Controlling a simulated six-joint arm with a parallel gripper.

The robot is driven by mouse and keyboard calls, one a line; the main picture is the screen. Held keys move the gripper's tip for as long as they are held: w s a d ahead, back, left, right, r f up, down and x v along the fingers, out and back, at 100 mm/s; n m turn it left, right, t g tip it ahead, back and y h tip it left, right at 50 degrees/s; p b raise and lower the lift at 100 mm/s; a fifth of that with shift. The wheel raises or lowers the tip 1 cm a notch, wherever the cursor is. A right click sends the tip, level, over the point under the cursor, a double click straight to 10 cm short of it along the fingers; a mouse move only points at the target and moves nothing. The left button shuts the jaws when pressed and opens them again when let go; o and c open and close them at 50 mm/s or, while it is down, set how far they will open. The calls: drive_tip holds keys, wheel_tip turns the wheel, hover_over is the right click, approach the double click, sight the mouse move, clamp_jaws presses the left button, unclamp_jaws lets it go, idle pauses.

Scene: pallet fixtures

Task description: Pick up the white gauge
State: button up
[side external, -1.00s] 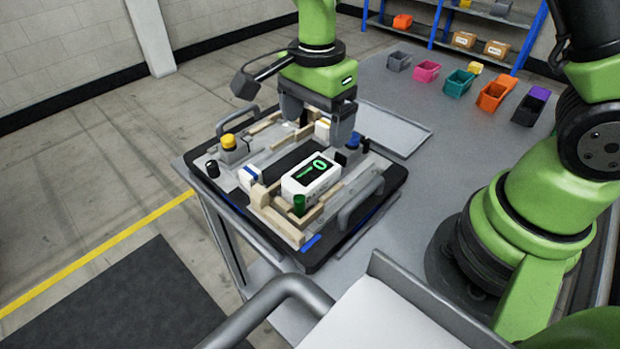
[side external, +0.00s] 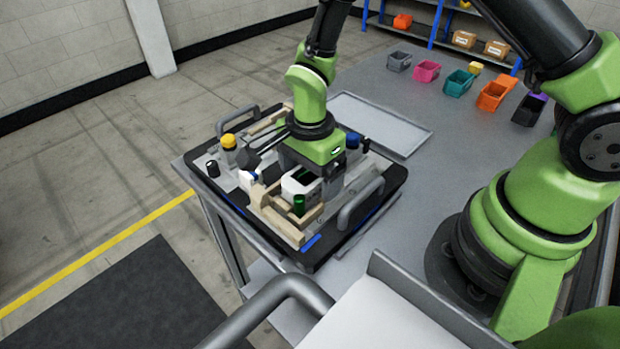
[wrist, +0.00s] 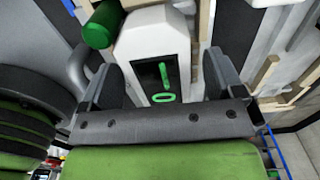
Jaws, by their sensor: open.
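The white gauge (side external: 291,187) sits in the pallet fixture (side external: 277,222), partly hidden under my gripper (side external: 313,177) in the side view. In the wrist view the gauge (wrist: 151,44) shows its dark display with green marks. My gripper (wrist: 163,82) is open there, with one finger on each side of the gauge's near end. Small gaps seem to remain between the fingers and the gauge, but contact is hard to judge.
A green cylinder (side external: 299,204) stands close beside the gauge. Wooden strips (side external: 272,213) and a yellow-topped block (side external: 229,143) are also on the pallet. A grey handle (side external: 361,203) rises at the pallet's right edge. An empty flat tray (side external: 380,122) lies behind.

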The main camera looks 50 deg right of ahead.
drive_tip(key=shift+c, duration=0.4)
drive_tip(key=c, duration=1.1)
drive_tip(key=shift+r, duration=0.1)
